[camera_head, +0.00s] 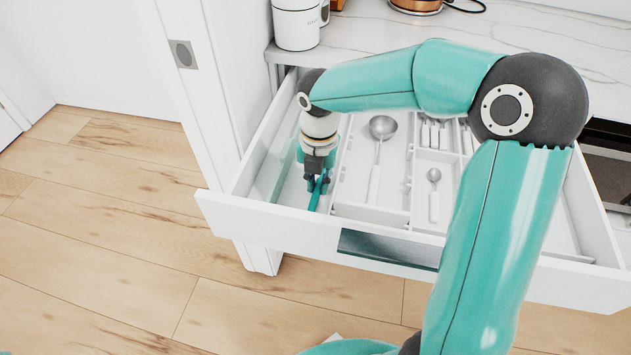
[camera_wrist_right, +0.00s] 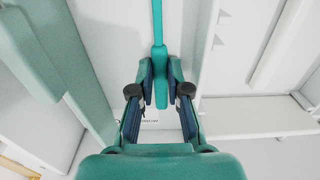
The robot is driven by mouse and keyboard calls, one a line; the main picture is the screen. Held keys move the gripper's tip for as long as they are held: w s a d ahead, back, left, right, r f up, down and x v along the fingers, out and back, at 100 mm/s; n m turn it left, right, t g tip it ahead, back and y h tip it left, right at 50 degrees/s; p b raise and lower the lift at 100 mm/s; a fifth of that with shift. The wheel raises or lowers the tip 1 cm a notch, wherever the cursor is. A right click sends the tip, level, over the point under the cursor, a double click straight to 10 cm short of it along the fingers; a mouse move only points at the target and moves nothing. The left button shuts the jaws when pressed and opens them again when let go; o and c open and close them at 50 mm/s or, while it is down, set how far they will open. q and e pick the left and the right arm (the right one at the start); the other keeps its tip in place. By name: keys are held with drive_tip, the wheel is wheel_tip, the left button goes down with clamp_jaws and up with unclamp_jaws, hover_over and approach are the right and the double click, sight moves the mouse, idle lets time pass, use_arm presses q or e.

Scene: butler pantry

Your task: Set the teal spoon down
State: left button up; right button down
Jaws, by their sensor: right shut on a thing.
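My right gripper (camera_head: 318,184) is inside the left part of the open drawer (camera_head: 285,222), pointing down. It is shut on the teal spoon (camera_head: 315,198). In the right wrist view my gripper (camera_wrist_right: 160,82) has both fingers against the sides of the spoon's slim teal handle (camera_wrist_right: 158,32), which runs away toward the top of the picture. The far end of the spoon is out of that view. I cannot tell whether the spoon touches the drawer floor. My left gripper is not in view.
A ladle (camera_head: 376,160) lies in the compartment to the right. A smaller spoon (camera_head: 434,195) and other cutlery (camera_head: 436,132) lie further right. White dividers separate the compartments. The marble counter (camera_head: 450,35) is behind, with a white canister (camera_head: 296,25) on it.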

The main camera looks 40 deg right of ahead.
sight(318, 187)
drive_tip(key=c, duration=1.4)
unclamp_jaws()
wheel_tip(318, 187, up, 12)
drive_tip(key=p, duration=0.2)
drive_tip(key=shift+r+p, duration=0.1)
drive_tip(key=shift+p, duration=0.25)
drive_tip(key=shift+r, duration=0.1)
